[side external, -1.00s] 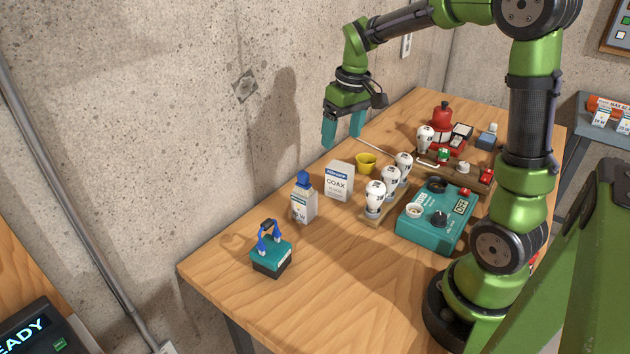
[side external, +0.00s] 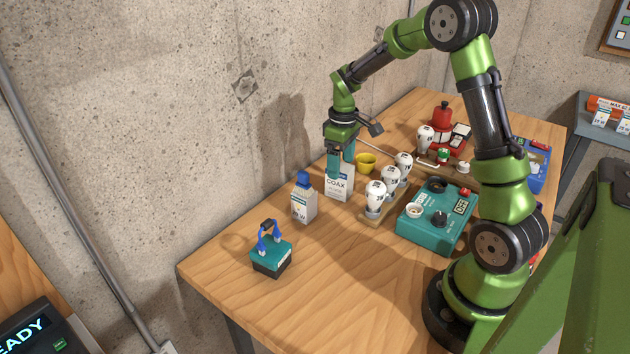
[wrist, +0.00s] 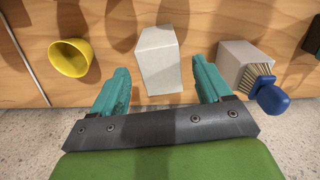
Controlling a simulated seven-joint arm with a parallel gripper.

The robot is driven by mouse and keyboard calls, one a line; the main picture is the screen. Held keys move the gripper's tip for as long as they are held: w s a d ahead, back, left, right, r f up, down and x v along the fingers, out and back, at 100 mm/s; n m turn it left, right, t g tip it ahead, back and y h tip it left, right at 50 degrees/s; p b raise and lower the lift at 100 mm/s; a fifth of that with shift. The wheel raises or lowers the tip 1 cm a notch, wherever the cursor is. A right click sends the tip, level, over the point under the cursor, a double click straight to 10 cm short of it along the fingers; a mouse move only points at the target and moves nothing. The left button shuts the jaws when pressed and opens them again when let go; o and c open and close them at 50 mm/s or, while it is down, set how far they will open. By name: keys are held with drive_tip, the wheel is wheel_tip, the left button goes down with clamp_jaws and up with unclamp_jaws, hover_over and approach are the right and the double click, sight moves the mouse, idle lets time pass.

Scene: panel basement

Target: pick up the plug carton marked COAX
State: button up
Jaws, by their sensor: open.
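The plug carton marked COAX (side external: 338,191) is a white upright box near the back edge of the table by the wall. In the wrist view its pale top and side (wrist: 161,60) show between and a little beyond the fingertips. My gripper (side external: 341,167) has teal fingers and points down at the carton, partly covering its upper part in the side view. In the wrist view my gripper (wrist: 160,78) is open, with one finger on each side of the carton's width. I see clear gaps there and cannot tell any contact.
A yellow cup (side external: 366,163) is close on the other side. Bulbs on a wooden rack (side external: 375,196) stand in front. The wall is close behind.

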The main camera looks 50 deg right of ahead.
sight(339, 181)
drive_tip(key=shift+f, duration=3)
drive_tip(key=c, duration=1.1)
